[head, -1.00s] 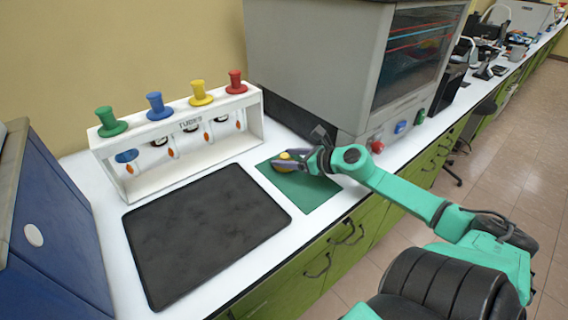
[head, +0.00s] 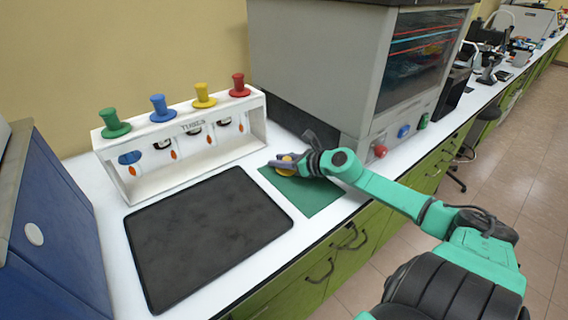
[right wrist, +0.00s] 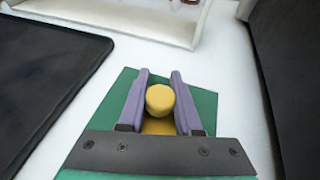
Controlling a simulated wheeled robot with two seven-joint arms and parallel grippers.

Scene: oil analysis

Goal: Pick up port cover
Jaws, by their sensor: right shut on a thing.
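The port cover (right wrist: 160,99) is a yellow piece with a rounded knob, over the green mat (right wrist: 204,103). In the head view the port cover (head: 285,168) shows small and partly hidden by my gripper. My right gripper (head: 284,163) reaches over the mat (head: 318,194) from the right. In the right wrist view its two purple fingers (right wrist: 161,98) stand on either side of the port cover, shut on it. I cannot tell whether the port cover touches the mat. My left gripper is not in view.
A black tray (head: 205,235) lies left of the mat. Behind it stands a white rack (head: 128,185) with green, blue, yellow and red stoppers. A grey oven-like machine (head: 305,70) stands behind the mat, and a blue cabinet (head: 50,240) at the left.

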